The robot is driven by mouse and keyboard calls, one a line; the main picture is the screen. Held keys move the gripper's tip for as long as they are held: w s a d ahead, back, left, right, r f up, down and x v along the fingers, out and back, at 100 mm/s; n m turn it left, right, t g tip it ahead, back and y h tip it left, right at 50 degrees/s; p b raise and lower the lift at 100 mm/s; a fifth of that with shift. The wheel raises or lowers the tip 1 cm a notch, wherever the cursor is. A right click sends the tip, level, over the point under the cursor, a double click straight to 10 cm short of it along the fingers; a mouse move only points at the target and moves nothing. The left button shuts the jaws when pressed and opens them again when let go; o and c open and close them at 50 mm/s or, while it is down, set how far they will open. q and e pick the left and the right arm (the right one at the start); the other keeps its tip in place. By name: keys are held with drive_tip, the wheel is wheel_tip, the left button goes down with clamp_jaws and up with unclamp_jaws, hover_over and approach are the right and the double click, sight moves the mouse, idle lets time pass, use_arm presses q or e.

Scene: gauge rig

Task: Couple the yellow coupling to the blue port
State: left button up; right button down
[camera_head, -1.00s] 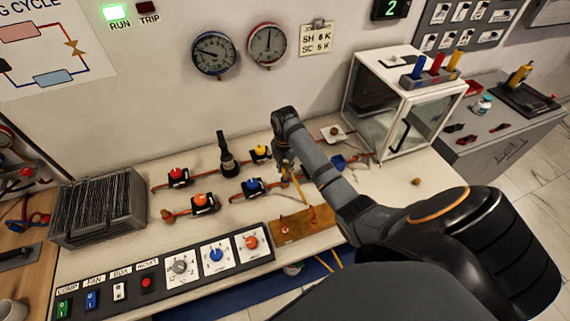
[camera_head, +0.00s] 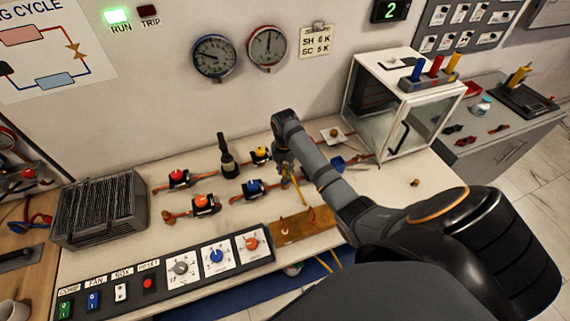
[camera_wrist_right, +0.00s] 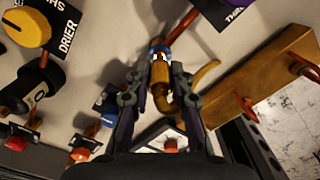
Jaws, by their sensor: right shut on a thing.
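My right gripper (camera_wrist_right: 158,82) is shut on the yellow coupling (camera_wrist_right: 160,86), whose curved yellow hose (camera_wrist_right: 206,76) comes off to the right in the wrist view. The blue port (camera_wrist_right: 158,48) shows as a blue ring just past the fingertips, by the end of a copper pipe. The coupling lines up with it and appears to meet it; I cannot tell whether it is seated. In the head view my right gripper (camera_head: 283,170) is low over the bench right of the blue-knobbed valve (camera_head: 253,187), and hides the port. My left gripper is not in view.
A wooden strip with hooks (camera_head: 290,231) lies along the front of the bench, close to my right gripper. The yellow-knobbed valve (camera_head: 260,154) and a black-handled tool (camera_head: 227,158) stand to the left. A glass-sided box (camera_head: 388,105) stands behind right.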

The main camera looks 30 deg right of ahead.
drive_tip(key=shift+f, duration=0.25)
drive_tip(key=shift+f+b, duration=0.5)
drive_tip(key=shift+f, duration=0.45)
drive_tip(key=shift+f, duration=0.2)
idle(0.4)
drive_tip(key=c, duration=1.4)
unclamp_jaws()
drive_tip(key=shift+o, duration=0.4)
drive_tip(key=o, duration=0.5)
drive_tip(key=shift+o, duration=0.2)
